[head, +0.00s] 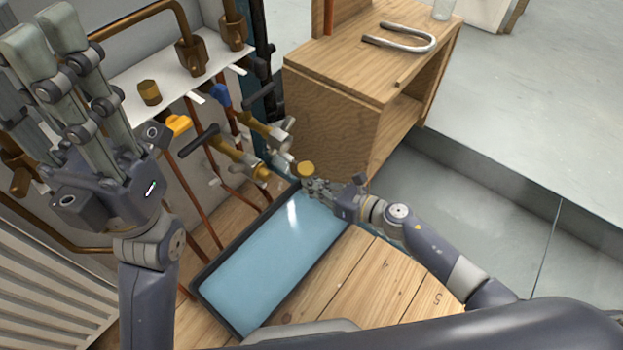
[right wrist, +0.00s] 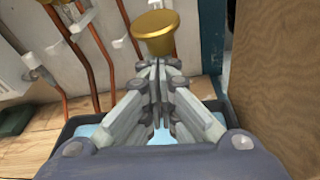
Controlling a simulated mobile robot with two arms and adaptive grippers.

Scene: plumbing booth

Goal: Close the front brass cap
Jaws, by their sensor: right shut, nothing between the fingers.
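A round brass cap (head: 306,170) shows at the tip of my right gripper (head: 308,184). In the right wrist view the cap (right wrist: 155,24) is upright, just beyond the closed fingertips (right wrist: 157,75); its lower part is partly hidden behind them. The fingers are together with nothing between them. I cannot tell whether they touch the cap. Brass valves (head: 240,158) on the wall pipes stand left of it. My left gripper (head: 45,40) is raised at the left, its fingers apart and empty, clear of the cap.
A black-rimmed tray with a blue inside (head: 265,270) lies below on the wooden floor. A wooden cabinet (head: 330,115) stands beyond my right gripper. Another brass piece (head: 149,92) is on the white shelf (head: 125,92). Copper pipes (head: 195,195) run down the wall. Open floor lies at right.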

